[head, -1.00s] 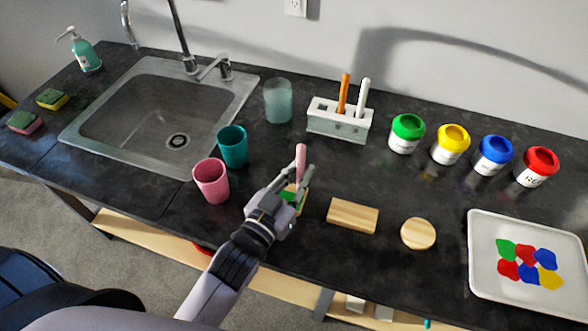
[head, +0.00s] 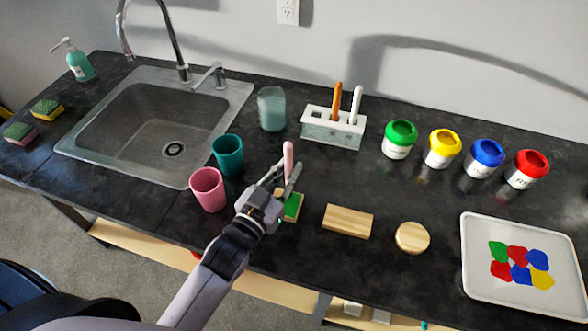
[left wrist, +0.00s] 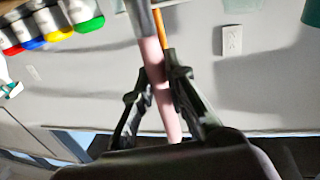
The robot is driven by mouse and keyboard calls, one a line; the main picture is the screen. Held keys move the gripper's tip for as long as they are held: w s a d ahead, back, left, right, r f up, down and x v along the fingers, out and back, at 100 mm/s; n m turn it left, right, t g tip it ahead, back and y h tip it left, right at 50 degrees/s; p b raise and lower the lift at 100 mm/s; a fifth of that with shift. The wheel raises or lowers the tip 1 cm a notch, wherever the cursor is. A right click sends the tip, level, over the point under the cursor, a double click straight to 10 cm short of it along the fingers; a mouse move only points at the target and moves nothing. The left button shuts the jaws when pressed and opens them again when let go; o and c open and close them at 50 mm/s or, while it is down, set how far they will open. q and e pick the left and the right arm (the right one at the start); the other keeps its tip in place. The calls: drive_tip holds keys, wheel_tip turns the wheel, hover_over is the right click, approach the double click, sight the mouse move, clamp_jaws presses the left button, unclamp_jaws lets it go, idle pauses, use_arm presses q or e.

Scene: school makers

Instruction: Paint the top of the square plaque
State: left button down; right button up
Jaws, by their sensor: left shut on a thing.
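The square plaque (head: 292,207) lies on the dark counter, with green paint showing on its top and a bare wood edge. My left gripper (head: 282,181) partly covers its left side, so I cannot see whether all of the top is green. The gripper is shut on a pink-handled brush (head: 288,155), which stands nearly upright. In the left wrist view the pink handle (left wrist: 160,75) sits between the two dark fingers (left wrist: 160,95). The brush tip is hidden in the head view, so I cannot tell if it touches the plaque. My right gripper is not in view.
A rectangular block (head: 347,221) and a round one (head: 412,238) lie to the right, then a paint tray (head: 480,275). Pink (head: 208,190) and teal (head: 228,156) cups stand left. A brush holder (head: 333,130) and paint jars (head: 443,148) stand behind.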

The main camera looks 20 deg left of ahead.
use_arm(q)
drive_tip(key=shift+a+p, duration=0.35)
drive_tip(key=shift+a, duration=1.05)
wheel_tip(320, 180, up, 7)
drive_tip(key=p, duration=0.7)
